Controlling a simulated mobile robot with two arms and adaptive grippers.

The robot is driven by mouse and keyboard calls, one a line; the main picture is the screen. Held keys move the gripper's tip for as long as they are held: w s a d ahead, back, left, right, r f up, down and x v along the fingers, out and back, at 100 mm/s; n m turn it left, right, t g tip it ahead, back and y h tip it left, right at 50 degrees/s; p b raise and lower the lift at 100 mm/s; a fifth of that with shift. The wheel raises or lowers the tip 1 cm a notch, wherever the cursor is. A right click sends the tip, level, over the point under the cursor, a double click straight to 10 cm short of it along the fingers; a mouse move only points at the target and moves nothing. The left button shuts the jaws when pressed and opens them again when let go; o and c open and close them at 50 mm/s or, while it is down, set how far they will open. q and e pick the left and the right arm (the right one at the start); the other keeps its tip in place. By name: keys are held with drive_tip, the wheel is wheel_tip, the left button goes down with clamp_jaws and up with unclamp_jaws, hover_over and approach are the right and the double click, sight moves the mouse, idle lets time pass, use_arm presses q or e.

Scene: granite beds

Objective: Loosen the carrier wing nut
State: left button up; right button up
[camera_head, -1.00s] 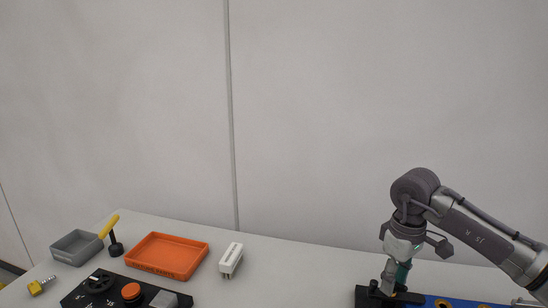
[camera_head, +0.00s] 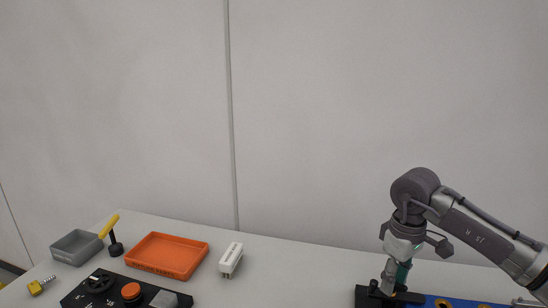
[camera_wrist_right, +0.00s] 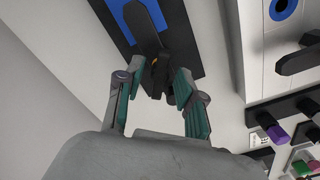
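My right gripper (camera_head: 392,280) points down over a black block (camera_head: 362,296) at the right end of the table in the head view. In the right wrist view, the right gripper's (camera_wrist_right: 160,75) two fingers are apart, one on each side of a small dark part (camera_wrist_right: 156,82) with an orange spot. This part may be the carrier wing nut, but its shape is not clear. I see a gap by the right fingertip; contact at the left one I cannot tell. My left gripper is not in view.
A blue plate (camera_head: 440,301) lies beside the black block. At the left stand an orange tray (camera_head: 168,256), a grey bin (camera_head: 76,247), a white block (camera_head: 231,260) and a black control box (camera_head: 115,297) with an orange button. The table between is clear.

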wheel_tip(320, 180, up, 6)
drive_tip(key=p, duration=0.4)
drive_tip(key=shift+r, duration=0.1)
drive_tip(key=shift+r, duration=0.15)
wheel_tip(320, 180, up, 12)
drive_tip(key=shift+f, duration=0.2)
idle(0.3)
